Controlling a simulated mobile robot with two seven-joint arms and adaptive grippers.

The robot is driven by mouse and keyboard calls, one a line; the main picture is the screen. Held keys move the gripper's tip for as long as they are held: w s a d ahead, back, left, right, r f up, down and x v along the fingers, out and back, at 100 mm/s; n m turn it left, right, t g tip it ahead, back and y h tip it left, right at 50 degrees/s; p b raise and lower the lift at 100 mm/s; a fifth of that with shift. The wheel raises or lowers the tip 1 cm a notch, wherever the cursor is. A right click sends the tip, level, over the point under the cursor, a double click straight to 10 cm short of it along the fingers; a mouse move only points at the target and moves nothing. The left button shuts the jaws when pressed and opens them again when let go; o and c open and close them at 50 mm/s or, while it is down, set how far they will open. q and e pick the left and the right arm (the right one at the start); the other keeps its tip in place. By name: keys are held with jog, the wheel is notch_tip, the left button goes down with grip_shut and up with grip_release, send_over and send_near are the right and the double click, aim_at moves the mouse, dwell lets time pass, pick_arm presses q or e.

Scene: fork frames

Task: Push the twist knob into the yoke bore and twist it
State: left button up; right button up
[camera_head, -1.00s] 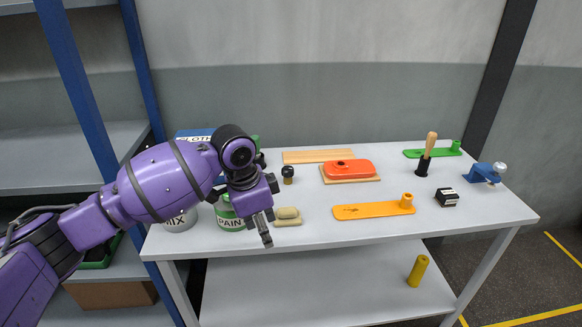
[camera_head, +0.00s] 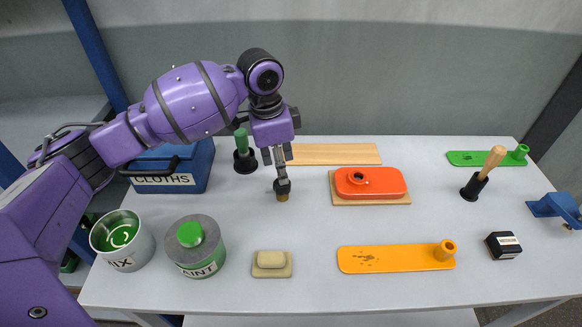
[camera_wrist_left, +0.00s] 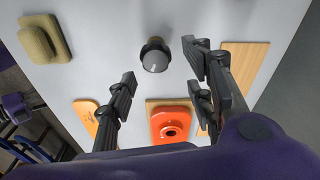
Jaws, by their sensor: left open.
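The knob (camera_head: 282,197), with a dark top and a brass-coloured lower part, stands upright on the table. My left gripper (camera_head: 275,166) is open above it, fingers pointing down, partly hiding its top in the head view. In the left wrist view the round dark knob (camera_wrist_left: 155,57) shows near the open fingertips (camera_wrist_left: 160,76), with no finger closed on it. An orange-red block (camera_head: 385,182) with a round raised hole lies on a wooden board to the right. I cannot tell for certain which part is the yoke. My right gripper is not in view.
Near the gripper stand a blue cloths box (camera_head: 180,163) and a green-handled tool (camera_head: 243,150). A paint can (camera_head: 195,255), a mix can (camera_head: 122,240) and a soap-like block (camera_head: 271,261) are at front. An orange plate (camera_head: 390,258) and blue bracket (camera_head: 552,205) lie right.

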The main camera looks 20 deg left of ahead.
aim_at(282, 187)
pick_arm(q)
jog(key=shift+f, duration=0.3)
jog(key=shift+s+d+f, duration=0.1)
jog(key=shift+s+f, duration=0.2)
jog(key=shift+f, duration=0.2)
jog(key=shift+s+d+f, duration=0.1)
jog(key=shift+s+f, duration=0.15)
jog(key=shift+f, duration=0.25)
jog(key=f, duration=0.5)
jog(key=shift+d, duration=0.2)
jog(key=shift+r, duration=0.1)
grip_shut()
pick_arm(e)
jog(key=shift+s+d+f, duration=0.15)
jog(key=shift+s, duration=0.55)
pick_arm(q)
jog(key=shift+w+r, duration=0.1)
